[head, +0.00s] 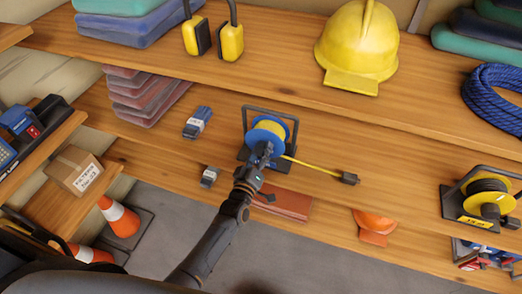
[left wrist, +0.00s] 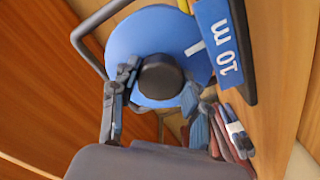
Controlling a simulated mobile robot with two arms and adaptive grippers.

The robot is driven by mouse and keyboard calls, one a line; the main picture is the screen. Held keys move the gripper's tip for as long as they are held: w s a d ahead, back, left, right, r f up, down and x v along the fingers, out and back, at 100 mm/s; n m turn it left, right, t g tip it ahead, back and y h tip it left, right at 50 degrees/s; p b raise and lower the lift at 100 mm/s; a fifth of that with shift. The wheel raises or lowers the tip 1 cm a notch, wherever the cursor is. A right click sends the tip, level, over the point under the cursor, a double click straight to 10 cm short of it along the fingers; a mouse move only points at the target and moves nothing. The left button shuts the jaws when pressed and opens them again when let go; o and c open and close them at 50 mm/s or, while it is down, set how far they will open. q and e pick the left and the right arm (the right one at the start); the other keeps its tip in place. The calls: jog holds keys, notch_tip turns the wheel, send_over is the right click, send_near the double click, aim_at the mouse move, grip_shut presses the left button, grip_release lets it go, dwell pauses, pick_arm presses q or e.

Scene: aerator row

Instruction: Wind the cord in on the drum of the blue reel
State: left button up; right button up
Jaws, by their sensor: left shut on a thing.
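The blue reel (head: 254,134) stands on the wooden shelf in a dark tube frame, with yellow cord on its drum. A length of yellow cord (head: 312,166) runs out to the right and ends at a dark plug (head: 349,179) lying on the shelf. My left gripper (head: 264,150) reaches the reel's near face. In the left wrist view the blue disc (left wrist: 140,40) fills the middle, and the gripper (left wrist: 158,88) has a finger on each side of the dark round knob (left wrist: 162,77), shut on it. My right gripper is not in view.
A second reel with a yellow hub (head: 494,210) stands at the right. A blue-grey packet (head: 197,122) lies left of the reel, and a brown-red flat item (head: 285,203) lies in front. A yellow helmet (head: 359,48) and ear defenders (head: 229,42) are on the shelf above.

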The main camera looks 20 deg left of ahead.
pick_arm(q)
jog(key=m, duration=0.6)
jog(key=shift+f+m+p, duration=0.1)
jog(key=shift+m+p, duration=0.25)
jog(key=shift+m, duration=0.05)
dwell(0.4)
jog(key=o, duration=1.2)
jog(key=shift+c, duration=0.2)
jog(key=s, duration=1.2)
jog(key=shift+a, duration=0.2)
